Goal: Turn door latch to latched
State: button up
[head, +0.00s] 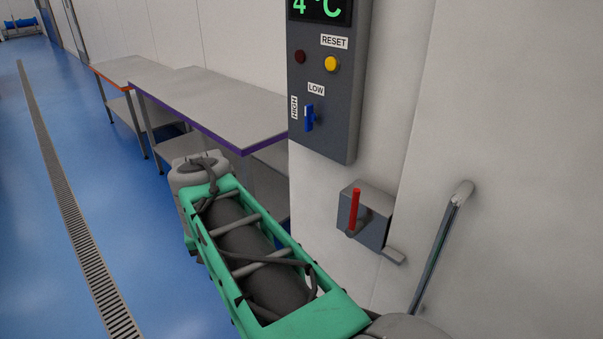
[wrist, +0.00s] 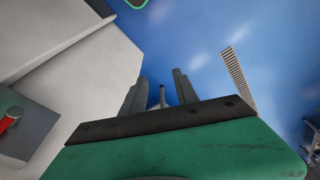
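The door latch is a grey box (head: 372,219) on the white wall, low at right of centre in the head view. Its red lever (head: 355,209) points upward from a dark pivot at its lower end. A short grey tab sticks out at the box's lower right. In the wrist view the red lever (wrist: 8,123) shows at the left edge, cut off by the frame. My gripper (wrist: 160,92) has its two dark fingers apart with nothing held between them. It is away from the lever, which lies to its left. I cannot make out the fingers in the head view.
A control panel (head: 328,85) with a display, red lamp, yellow button and blue switch hangs above the latch. A metal bar handle (head: 439,245) stands to the right. Grey-topped tables (head: 205,103) line the wall at left. The blue floor (head: 75,120) with its drain is open.

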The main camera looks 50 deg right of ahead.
jog(key=s+d+r+m+g+p, duration=0.1)
jog(key=s+d+r+m+p, duration=0.1)
jog(key=s+d+r+m, duration=0.45)
jog(key=s+d+r+m+g+p, duration=0.15)
jog(key=d+r, duration=0.25)
jog(key=d, duration=0.5)
notch_tip(320, 180, up, 5)
jog(key=m+y+p, duration=0.1)
jog(key=m+y, duration=0.1)
jog(key=m, duration=0.5)
send_over(352, 228)
jog(key=shift+w+d+r+t, duration=0.1)
jog(key=shift+w+d+t, duration=0.05)
jog(key=shift+d+t, duration=0.25)
notch_tip(352, 228, down, 8)
jog(key=b, duration=0.7)
jog(key=shift+r, duration=0.1)
jog(key=shift+c, duration=0.3)
grip_shut()
